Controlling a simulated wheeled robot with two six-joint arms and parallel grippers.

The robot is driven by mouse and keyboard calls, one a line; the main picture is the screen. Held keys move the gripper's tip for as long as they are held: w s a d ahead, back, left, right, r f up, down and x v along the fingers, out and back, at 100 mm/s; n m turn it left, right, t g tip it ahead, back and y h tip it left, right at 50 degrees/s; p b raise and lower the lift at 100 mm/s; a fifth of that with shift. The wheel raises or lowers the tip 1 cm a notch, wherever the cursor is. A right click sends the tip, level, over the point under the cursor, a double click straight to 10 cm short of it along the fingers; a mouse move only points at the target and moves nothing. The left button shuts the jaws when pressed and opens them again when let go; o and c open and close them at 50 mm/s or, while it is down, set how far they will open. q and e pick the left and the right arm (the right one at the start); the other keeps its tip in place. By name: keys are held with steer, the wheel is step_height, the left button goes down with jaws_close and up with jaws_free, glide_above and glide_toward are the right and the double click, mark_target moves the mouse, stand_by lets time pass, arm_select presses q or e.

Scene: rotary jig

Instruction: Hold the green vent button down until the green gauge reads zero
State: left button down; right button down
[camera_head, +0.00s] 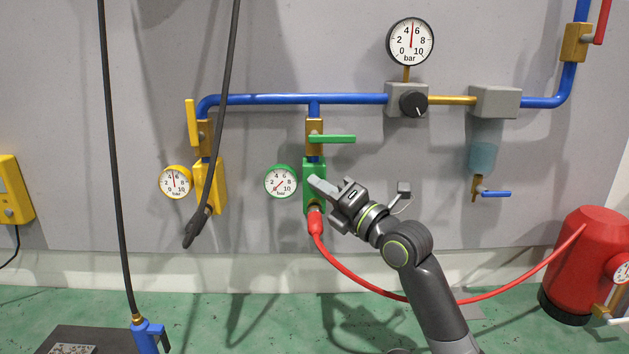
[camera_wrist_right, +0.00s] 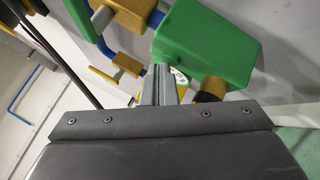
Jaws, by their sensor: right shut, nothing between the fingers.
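The green vent block (camera_head: 309,204) is on the wall below a green lever (camera_head: 345,139) that lies horizontal. The green gauge (camera_head: 280,181) is just left of the block; its small needle appears to point lower left, near zero. My right gripper (camera_head: 320,184) is shut and empty, its fingertips at the block's front. In the right wrist view the fingers (camera_wrist_right: 166,86) reach up to the green block (camera_wrist_right: 207,42). My left gripper is out of view.
A red hose (camera_head: 372,285) runs from the green block to a red tank (camera_head: 590,255). A yellow block (camera_head: 216,180) and yellow gauge (camera_head: 174,182) are to the left. A dark hanging hose (camera_head: 226,80) crosses there. Blue pipe (camera_head: 350,99) runs above.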

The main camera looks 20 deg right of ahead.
steer(key=shift+s, duration=0.1)
stand_by(0.7)
steer(key=shift+s+a+f, duration=0.1)
steer(key=shift+s+a, duration=0.1)
steer(key=shift+s, duration=0.45)
steer(key=shift+s+a, duration=0.25)
steer(key=shift+s, duration=0.55)
steer(key=shift+s+a, duration=0.25)
steer(key=shift+s, duration=0.55)
steer(key=shift+s+a, duration=0.25)
steer(key=shift+s, duration=0.55)
